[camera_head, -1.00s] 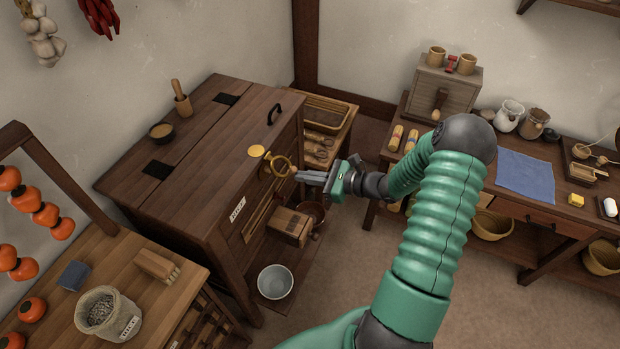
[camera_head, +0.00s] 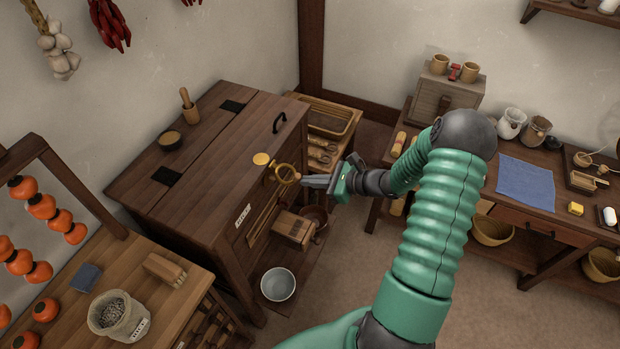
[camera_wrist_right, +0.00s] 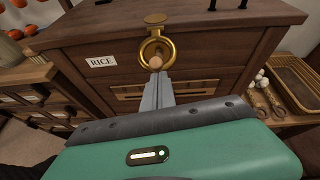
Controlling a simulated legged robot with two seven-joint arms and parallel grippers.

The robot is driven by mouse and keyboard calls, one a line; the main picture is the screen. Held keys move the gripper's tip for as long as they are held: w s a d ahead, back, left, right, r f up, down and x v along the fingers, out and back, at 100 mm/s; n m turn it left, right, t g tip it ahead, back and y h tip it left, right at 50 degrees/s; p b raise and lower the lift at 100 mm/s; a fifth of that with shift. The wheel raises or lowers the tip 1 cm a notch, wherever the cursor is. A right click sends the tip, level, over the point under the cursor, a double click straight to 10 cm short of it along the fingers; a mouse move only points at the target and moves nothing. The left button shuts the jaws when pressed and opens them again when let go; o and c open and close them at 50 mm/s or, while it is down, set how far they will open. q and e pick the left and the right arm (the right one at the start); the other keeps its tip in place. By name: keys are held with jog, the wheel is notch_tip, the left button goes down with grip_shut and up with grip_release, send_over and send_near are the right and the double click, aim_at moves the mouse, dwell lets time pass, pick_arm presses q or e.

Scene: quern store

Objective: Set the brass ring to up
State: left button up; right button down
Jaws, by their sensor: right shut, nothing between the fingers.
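The brass ring (camera_head: 275,174) is on the upper front of the dark wooden rice chest (camera_head: 215,185), just below a brass disc (camera_head: 261,159) at the lid's edge. In the right wrist view the ring (camera_wrist_right: 143,52) is seen almost face on, with a small round wooden knob (camera_wrist_right: 155,62) in its lower opening. My right gripper (camera_head: 303,181) is shut and empty, its fingertips close to the ring's lower right side. In the right wrist view the fingertips (camera_wrist_right: 156,76) point at the knob; I cannot tell whether they touch. My left gripper is out of view.
A black handle (camera_head: 280,122) stands on the chest's lid. A wooden box (camera_head: 293,231) and a pale bowl (camera_head: 278,285) sit low before the chest. A side bench (camera_head: 540,205) stands at right, a table with a sack (camera_head: 118,316) at lower left. Floor between is open.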

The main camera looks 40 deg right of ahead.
aim_at(298, 174)
notch_tip(298, 174, up, 4)
jog(key=g+p, duration=0.1)
jog(key=p, duration=0.2)
jog(key=g+h+p, duration=0.1)
jog(key=g+p, duration=0.1)
jog(key=p, duration=0.1)
jog(key=shift+r, duration=0.25)
jog(key=shift+w+a+r+p, duration=0.1)
jog(key=shift+r+p, duration=0.1)
jog(key=shift+p, duration=0.3)
jog(key=shift+w+r+p, duration=0.1)
jog(key=shift+r+p, duration=0.2)
jog(key=shift+r, duration=0.15)
